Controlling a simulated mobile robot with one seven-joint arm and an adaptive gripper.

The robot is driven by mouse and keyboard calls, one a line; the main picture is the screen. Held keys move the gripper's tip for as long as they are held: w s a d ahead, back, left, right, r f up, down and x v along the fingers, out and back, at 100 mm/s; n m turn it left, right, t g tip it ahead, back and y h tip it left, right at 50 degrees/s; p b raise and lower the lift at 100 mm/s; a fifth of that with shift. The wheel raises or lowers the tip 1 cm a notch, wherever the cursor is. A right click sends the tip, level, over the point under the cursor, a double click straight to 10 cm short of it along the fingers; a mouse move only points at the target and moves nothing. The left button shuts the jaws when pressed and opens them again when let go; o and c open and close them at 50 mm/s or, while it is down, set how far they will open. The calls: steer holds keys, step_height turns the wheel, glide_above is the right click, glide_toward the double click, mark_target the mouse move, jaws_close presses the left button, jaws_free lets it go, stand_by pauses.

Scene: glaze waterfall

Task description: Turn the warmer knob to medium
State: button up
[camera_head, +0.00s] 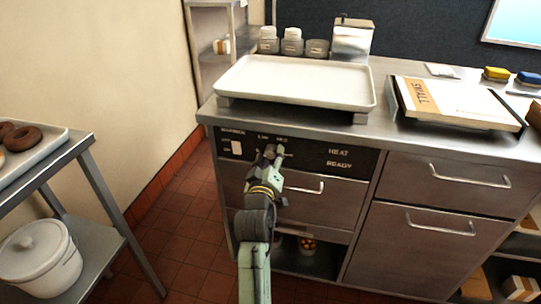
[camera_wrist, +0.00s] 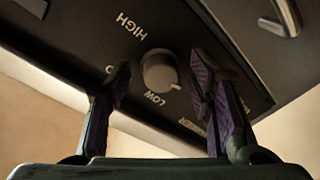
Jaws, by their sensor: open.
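The warmer knob (camera_wrist: 158,72) is a small round grey knob on the dark control panel (camera_wrist: 95,45). In the wrist view it lies between the two spread fingers of my gripper (camera_wrist: 161,76), with a visible gap on each side. A pale mark sits at its lower right edge, close to the word LOW; HIGH is printed at its upper left. In the head view my gripper (camera_head: 271,153) is in front of the panel (camera_head: 352,160) and hides the knob. My gripper is open and holds nothing.
A white switch (camera_head: 236,147) is on the panel left of my gripper. A drawer handle (camera_head: 305,189) sticks out below. A white tray (camera_head: 300,82) rests on the counter above. A rack with doughnuts (camera_head: 22,138) stands at left. Tiled floor between is clear.

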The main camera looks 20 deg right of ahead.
steer(key=shift+w, duration=0.15)
steer(key=shift+c, duration=0.4)
jaws_close()
